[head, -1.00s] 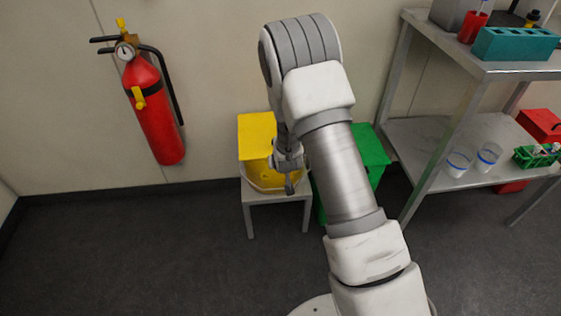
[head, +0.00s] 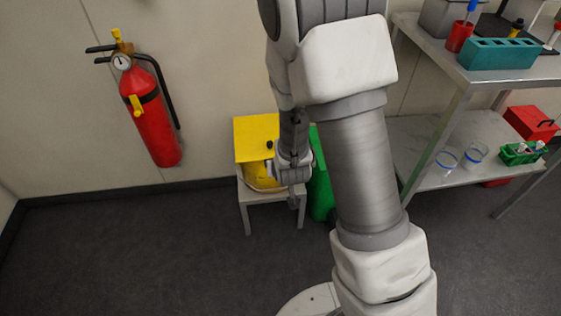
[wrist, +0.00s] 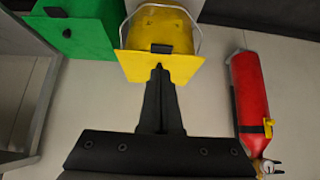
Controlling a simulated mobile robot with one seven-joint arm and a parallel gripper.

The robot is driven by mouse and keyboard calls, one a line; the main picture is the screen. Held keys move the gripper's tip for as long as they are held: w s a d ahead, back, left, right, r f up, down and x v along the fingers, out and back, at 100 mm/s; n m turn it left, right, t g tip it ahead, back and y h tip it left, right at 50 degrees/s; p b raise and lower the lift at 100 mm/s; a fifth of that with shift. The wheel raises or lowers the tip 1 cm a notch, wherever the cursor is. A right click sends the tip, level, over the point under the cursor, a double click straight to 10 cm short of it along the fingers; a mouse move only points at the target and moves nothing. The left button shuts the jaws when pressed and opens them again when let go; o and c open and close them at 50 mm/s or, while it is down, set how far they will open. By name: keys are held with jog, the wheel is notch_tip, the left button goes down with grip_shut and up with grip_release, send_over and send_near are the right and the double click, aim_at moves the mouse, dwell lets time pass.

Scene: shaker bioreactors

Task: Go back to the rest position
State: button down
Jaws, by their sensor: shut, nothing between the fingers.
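My gripper (head: 296,192) hangs below my raised arm in the head view, in front of the yellow bin (head: 254,138) on a small grey stand. In the wrist view, my gripper (wrist: 159,70) shows its two dark fingers together with nothing between them. The fingertips overlap the yellow bin's lid (wrist: 140,66) in that picture; I cannot tell how far apart they are. My arm hides part of the yellow bin and most of the green bin (head: 320,190).
A red fire extinguisher (head: 152,110) is on the wall at left. At right stands a metal shelf (head: 420,180) with a teal rack (head: 500,54), a red cup (head: 460,36), clear beakers, a green rack (head: 522,153) and a red box (head: 530,123). The floor at left is clear.

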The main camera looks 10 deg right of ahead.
jog(key=shift+s+r, duration=0.3)
jog(key=shift+r, duration=0.1)
jog(key=s+d+r+g, duration=0.1)
jog(key=s+r, duration=0.2)
jog(key=r, duration=0.5)
jog(key=s+d+r, duration=0.1)
jog(key=s+r, duration=0.2)
jog(key=r, duration=0.5)
jog(key=s+d+r+g, duration=0.1)
jog(key=s+d+r, duration=0.1)
jog(key=s+r, duration=0.45)
jog(key=s+d+r, duration=0.2)
jog(key=s+r, duration=0.2)
jog(key=s, duration=0.5)
notch_tip(320, 180, up, 22)
jog(key=p, duration=2.2)
jog(key=shift+s+a+g, duration=0.15)
jog(key=shift+s+g, duration=0.05)
jog(key=shift+g, duration=0.1)
